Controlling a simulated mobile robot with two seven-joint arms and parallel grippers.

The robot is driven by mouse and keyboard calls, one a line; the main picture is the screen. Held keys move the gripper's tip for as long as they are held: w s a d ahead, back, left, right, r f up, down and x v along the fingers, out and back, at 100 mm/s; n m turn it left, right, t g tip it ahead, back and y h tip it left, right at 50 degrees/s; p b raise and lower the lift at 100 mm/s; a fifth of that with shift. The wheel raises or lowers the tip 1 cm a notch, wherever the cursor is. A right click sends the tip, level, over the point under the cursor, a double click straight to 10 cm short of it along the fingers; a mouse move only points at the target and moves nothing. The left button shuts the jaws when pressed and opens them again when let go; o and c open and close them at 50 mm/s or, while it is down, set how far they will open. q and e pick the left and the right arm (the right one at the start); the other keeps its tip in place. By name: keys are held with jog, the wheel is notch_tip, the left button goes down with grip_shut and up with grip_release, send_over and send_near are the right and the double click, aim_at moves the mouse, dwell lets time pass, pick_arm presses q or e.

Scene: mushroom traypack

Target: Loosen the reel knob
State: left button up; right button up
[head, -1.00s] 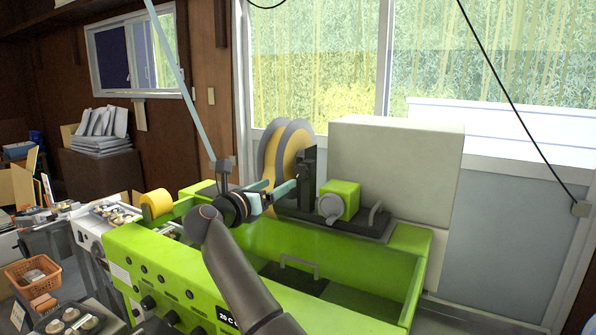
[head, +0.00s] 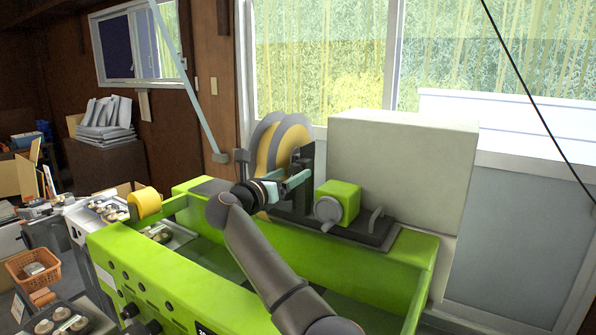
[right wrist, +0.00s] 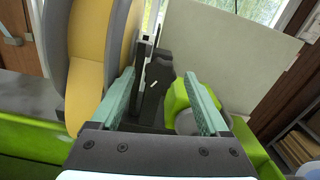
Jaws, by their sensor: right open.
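The reel (head: 268,150), a large disc with grey flanges and a yellow core, stands upright at the back of the green machine in the head view. It fills the left of the right wrist view (right wrist: 88,70). My right gripper (head: 287,183) is open in front of the reel and its black bracket (head: 306,165). In the right wrist view its two teal fingers (right wrist: 159,75) are apart with nothing gripped. A dark part with a small white mark (right wrist: 156,83) shows beyond and between them; I cannot tell if it is the reel knob. My left gripper is not in view.
A green block with a round grey face (head: 337,202) sits right of the gripper, close to the right finger in the wrist view. A big pale box (head: 402,170) stands behind it. A yellow roll (head: 146,202) is at the machine's left end.

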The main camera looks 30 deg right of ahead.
jog(key=shift+w+d, duration=0.3)
jog(key=shift+d, duration=0.2)
jog(key=shift+c, duration=0.3)
grip_shut()
